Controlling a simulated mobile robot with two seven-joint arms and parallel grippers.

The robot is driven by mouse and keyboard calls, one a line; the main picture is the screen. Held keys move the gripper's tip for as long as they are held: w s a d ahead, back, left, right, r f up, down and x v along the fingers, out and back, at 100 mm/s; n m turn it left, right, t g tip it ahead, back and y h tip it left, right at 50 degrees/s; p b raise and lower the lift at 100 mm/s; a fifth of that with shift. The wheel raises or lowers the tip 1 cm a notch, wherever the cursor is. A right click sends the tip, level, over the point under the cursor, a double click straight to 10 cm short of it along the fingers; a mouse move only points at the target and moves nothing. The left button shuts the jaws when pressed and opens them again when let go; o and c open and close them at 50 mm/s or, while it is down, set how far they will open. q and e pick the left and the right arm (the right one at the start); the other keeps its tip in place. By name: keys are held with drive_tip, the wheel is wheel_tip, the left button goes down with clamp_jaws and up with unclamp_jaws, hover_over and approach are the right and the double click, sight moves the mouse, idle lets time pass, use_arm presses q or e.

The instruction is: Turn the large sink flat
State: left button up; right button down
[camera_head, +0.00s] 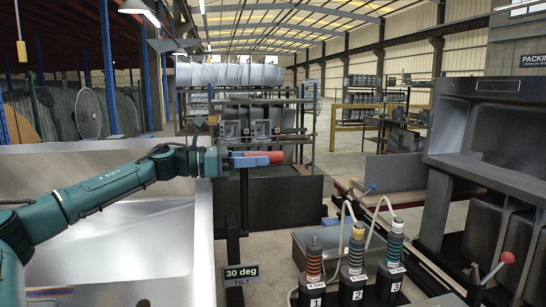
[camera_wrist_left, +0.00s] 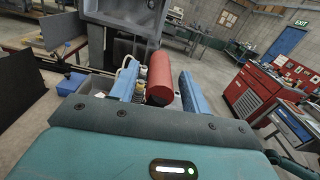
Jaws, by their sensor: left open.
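A large pale steel sink (camera_head: 125,240) fills the left of the head view, behind my left arm. A sign (camera_head: 240,272) beside it reads 30 deg TILT. My left gripper (camera_head: 262,157) is right of the sink's upper right edge, at a red handle. In the left wrist view, the red cylindrical handle (camera_wrist_left: 160,76) lies between the two blue fingers of the left gripper (camera_wrist_left: 157,82). The fingers are apart, with a visible gap on the right side. I cannot tell whether the left finger touches the handle. My right gripper is not in view.
Three numbered bottles (camera_head: 355,265) with coloured ribbed tops stand at the front centre, near a grey bin (camera_head: 325,240). A dark sink unit (camera_head: 480,140) and a red-knobbed lever (camera_head: 507,257) are on the right. A red cabinet (camera_wrist_left: 250,90) stands on the right of the wrist view.

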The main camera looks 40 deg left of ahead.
use_arm(q)
drive_tip(key=shift+w+d, duration=0.35)
drive_tip(key=shift+w, duration=0.05)
drive_tip(key=shift+c, duration=0.4)
clamp_jaws()
